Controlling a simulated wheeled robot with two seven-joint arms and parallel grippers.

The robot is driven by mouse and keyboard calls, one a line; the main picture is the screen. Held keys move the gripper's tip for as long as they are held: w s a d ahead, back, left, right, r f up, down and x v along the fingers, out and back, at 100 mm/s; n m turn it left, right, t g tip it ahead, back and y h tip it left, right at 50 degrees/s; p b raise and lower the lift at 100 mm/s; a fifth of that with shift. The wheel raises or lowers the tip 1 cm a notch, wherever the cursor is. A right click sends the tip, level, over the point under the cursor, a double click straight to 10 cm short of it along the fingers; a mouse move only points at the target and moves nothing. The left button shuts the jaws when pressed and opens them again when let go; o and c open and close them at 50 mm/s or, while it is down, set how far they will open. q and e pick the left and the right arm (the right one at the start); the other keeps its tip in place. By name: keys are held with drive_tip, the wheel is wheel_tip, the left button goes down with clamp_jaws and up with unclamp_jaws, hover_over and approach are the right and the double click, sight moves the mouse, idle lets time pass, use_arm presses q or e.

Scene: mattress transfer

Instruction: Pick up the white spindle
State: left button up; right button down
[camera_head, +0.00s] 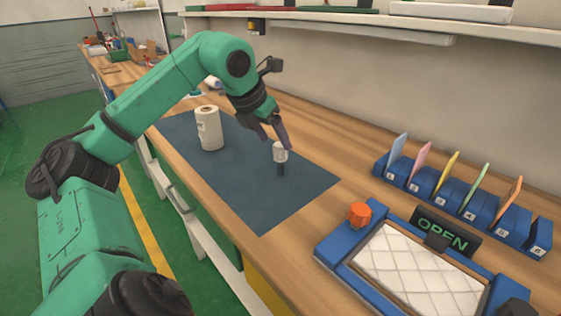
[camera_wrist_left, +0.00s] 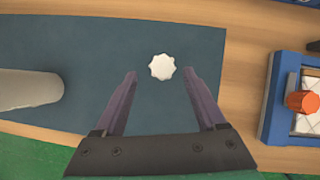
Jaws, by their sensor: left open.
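The white spindle (camera_head: 280,152) stands upright on the dark blue mat (camera_head: 222,184), with a white top and a darker lower stem. In the left wrist view the spindle's white lobed top (camera_wrist_left: 162,67) lies a little beyond the fingertips, roughly midway between them. My left gripper (camera_head: 277,135) is open and empty, just above and behind the spindle in the head view; its two fingers also show in the left wrist view (camera_wrist_left: 160,84). I cannot tell whether a finger touches the spindle. My right gripper is not in view.
A larger white roll (camera_head: 208,128) stands on the mat to the left. A blue-framed tray with a quilted white pad (camera_head: 422,272) and an orange knob (camera_head: 360,213) sits at the right. Blue holders with coloured cards (camera_head: 462,200) stand behind it. A shelf (camera_head: 330,26) runs along the wall.

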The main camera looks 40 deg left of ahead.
sight(279, 145)
use_arm(q)
drive_tip(key=p+x, duration=0.1)
drive_tip(key=x, duration=0.4)
drive_tip(key=shift+d, duration=0.15)
drive_tip(key=shift+r, duration=0.1)
clamp_jaws()
